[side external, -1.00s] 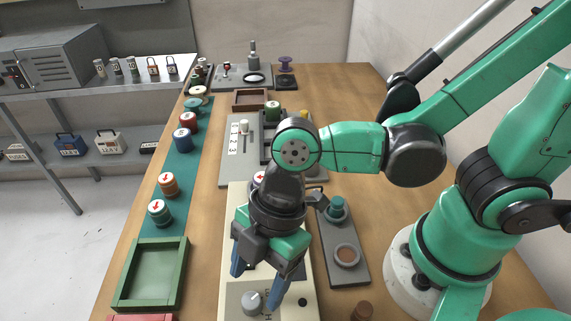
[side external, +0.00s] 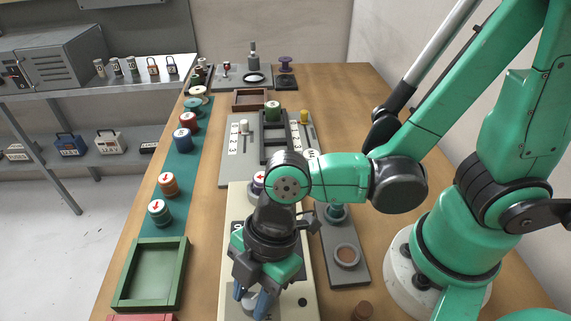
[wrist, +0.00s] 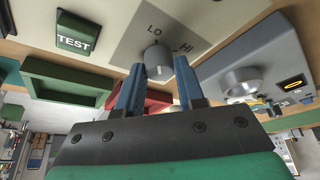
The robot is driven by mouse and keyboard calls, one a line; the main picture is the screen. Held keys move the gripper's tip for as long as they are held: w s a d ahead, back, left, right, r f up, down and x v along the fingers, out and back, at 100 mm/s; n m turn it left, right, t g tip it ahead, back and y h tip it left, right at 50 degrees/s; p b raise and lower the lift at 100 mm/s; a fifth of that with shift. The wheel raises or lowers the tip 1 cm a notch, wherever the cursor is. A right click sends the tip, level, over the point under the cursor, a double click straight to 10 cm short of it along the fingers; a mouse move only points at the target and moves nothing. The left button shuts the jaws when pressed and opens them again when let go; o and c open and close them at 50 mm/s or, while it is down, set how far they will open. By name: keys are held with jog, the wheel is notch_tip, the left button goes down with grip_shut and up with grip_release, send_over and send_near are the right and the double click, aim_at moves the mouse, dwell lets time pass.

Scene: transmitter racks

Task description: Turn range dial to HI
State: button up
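The range dial (wrist: 158,60) is a grey knob on a pale plate, with the labels LO and HI beside it in the wrist view. My gripper (wrist: 160,75) has its two blue fingers on either side of the dial, close against its edges, and appears shut on it. In the side external view my gripper (side external: 252,300) points down at the near end of the cream panel (side external: 297,280). The dial is mostly hidden there behind the fingers. I cannot tell which label its pointer faces.
A green TEST button (wrist: 78,33) lies near the dial on the same panel. A green tray (side external: 180,275) stands left of the panel, with a red tray (side external: 140,318) nearer. A grey plate (side external: 345,279) with a round socket is at right.

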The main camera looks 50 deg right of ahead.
grip_shut()
jog(key=shift+m, duration=0.3)
jog(key=m+t, duration=0.1)
jog(key=m, duration=0.1)
jog(key=shift+s+m, duration=0.15)
jog(key=shift+m, duration=0.15)
jog(key=m+t, duration=0.1)
jog(key=m, duration=0.3)
jog(key=shift+a+t+h, duration=0.1)
jog(key=shift+t+h, duration=0.3)
jog(key=m+t+h, duration=0.1)
jog(key=m, duration=0.3)
jog(key=shift+s+m, duration=0.1)
jog(key=shift+m, duration=0.3)
jog(key=shift+a+m+t+h, duration=0.15)
jog(key=shift+m+h, duration=0.3)
jog(key=shift+m, duration=0.5)
jog(key=shift+d+m+t+h, duration=0.15)
jog(key=shift+m+h, duration=0.3)
jog(key=shift+m, duration=0.5)
jog(key=shift+a, duration=0.1)
jog(key=o, duration=0.9)
grip_release()
